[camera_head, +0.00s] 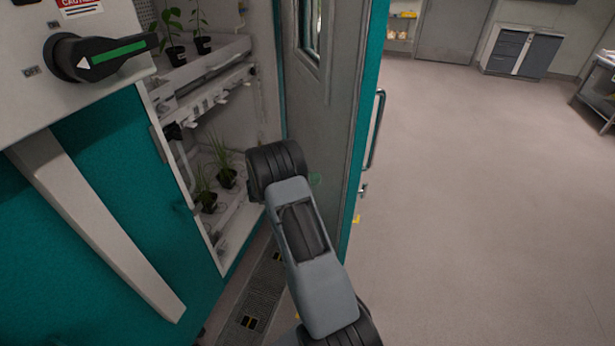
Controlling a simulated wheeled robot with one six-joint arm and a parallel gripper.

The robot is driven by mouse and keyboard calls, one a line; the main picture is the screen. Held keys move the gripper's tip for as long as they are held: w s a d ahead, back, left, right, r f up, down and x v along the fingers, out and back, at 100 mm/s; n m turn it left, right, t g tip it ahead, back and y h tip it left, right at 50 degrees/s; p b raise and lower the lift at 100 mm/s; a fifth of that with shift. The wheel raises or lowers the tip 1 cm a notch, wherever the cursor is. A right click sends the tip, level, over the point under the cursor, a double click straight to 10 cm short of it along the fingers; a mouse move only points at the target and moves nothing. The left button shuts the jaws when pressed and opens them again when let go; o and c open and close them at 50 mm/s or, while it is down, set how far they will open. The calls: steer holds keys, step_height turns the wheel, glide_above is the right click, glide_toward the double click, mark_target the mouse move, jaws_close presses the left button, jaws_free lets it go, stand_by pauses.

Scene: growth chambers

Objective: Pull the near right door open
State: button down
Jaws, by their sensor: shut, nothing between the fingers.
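The chamber door (335,110) stands well open, with its grey inner face and teal edge showing. It has a small window (311,28) near the top. Its long bar handle (376,130) is on the outer side, facing the open room. My arm reaches up from the bottom of the picture in front of the door's inner face and the chamber opening. I cannot see my gripper or its fingers; only arm links and joints show. Whether any part of my arm touches the door is unclear.
The open chamber has shelves with potted plants (227,178). To the left are a teal panel (110,200), a pale slanted bar (95,225) and a black lever with a green stripe (105,57). Clear floor (480,200) lies right of the door. A dark cabinet (522,52) stands far back.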

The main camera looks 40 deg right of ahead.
mark_target(347, 172)
steer(key=p+x, duration=0.3)
steer(key=x, duration=0.6)
